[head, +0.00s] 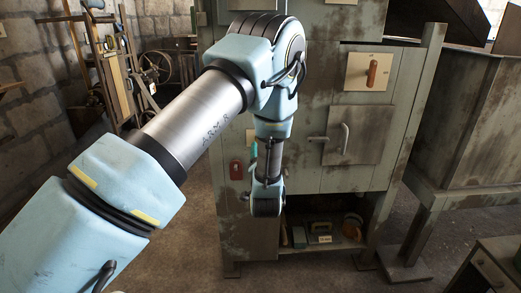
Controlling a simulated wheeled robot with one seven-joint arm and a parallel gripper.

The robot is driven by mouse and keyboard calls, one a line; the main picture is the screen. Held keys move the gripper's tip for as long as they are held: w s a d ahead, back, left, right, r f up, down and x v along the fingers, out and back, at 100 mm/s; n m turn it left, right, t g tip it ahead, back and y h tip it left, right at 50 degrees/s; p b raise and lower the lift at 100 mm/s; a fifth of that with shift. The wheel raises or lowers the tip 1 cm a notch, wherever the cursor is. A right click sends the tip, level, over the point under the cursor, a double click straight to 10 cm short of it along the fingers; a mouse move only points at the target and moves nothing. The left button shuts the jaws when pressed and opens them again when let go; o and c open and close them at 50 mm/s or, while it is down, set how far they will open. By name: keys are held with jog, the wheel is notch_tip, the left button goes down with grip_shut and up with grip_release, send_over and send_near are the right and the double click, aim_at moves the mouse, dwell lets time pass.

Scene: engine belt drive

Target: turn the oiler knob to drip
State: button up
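My arm reaches in from the lower left, bends at the top middle and hangs down in front of a grey-green cabinet (300,158). Its wrist end is low against the cabinet front; my gripper's fingers do not show, so I cannot tell what they touch. I cannot single out the oiler knob for certain. A brown wooden handle (372,73) stands upright on a cream plate (359,76) at the upper right of the cabinet. A small red fitting (235,169) is left of my wrist, with a teal part (254,160) beside it, partly covered by my arm.
A cabinet door (360,150) with a metal handle (345,138) is right of my wrist. An open shelf below holds a small box (320,232) and other items. A dark metal bin (468,120) stands at the right, a wheeled rack (110,65) at the back left.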

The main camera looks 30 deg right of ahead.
jog(key=v, duration=0.4)
dwell(0.6)
jog(key=w+a+r+n+g+y+p, duration=0.2)
jog(key=w+a+r+n+g, duration=0.15)
jog(key=a, duration=0.45)
jog(key=w+a+r+n+g+y+p, duration=0.2)
jog(key=w+a+n+g+y, duration=0.15)
jog(key=a, duration=0.45)
jog(key=s+a+r+n+g+y+p, duration=0.1)
jog(key=s+a+r+n+g, duration=0.2)
jog(key=s+a, duration=0.5)
jog(key=s+a+r+n+g+y+p, duration=0.1)
jog(key=s+a+r+n+g+p, duration=0.1)
jog(key=s+a+r+g, duration=0.3)
jog(key=s+a+n, duration=0.1)
jog(key=s+a, duration=0.3)
jog(key=a, duration=0.7)
jog(key=shift+r, duration=0.4)
jog(key=shift+w+a, duration=0.1)
